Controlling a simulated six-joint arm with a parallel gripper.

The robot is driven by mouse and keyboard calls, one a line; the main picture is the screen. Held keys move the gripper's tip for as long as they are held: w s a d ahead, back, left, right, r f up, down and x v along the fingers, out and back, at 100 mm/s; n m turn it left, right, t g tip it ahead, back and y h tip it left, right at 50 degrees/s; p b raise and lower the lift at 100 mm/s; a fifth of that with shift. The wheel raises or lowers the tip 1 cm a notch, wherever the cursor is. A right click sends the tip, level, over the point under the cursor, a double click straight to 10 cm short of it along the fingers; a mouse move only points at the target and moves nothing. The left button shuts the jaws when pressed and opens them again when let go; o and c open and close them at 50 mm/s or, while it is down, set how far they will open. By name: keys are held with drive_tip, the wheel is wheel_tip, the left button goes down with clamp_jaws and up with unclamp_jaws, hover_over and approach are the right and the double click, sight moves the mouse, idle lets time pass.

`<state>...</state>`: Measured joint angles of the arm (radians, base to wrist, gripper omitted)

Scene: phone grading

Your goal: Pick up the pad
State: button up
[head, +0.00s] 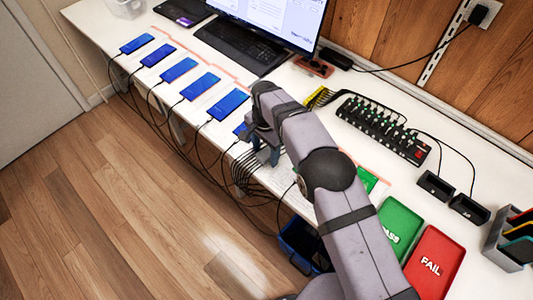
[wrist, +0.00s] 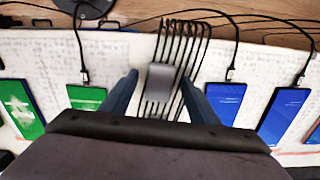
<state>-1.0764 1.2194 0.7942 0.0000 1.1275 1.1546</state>
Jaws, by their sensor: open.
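A small grey rectangular piece, which looks like the pad (wrist: 162,77), lies over a bundle of black cables in the wrist view. My gripper (wrist: 159,82) is open, with one blue finger on each side of the pad. I cannot tell whether the fingers touch it or how far above it they are. In the head view my gripper (head: 264,155) is low at the table's front edge, near the cable bundle. The pad is hidden there by my arm.
Phones with blue screens (head: 179,69) lie in a row along the white table (head: 285,83), with cables over its front edge. Green-screen phones (wrist: 86,98) lie left in the wrist view. A green PASS tray (head: 400,225) and red FAIL tray (head: 434,262) are at right.

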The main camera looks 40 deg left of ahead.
sight(265, 154)
drive_tip(key=shift+f, duration=0.1)
drive_tip(key=shift+c, duration=0.3)
drive_tip(key=c, duration=1.1)
wheel_tip(265, 154, up, 10)
drive_tip(key=shift+r+b, duration=0.1)
drive_tip(key=shift+b, duration=0.95)
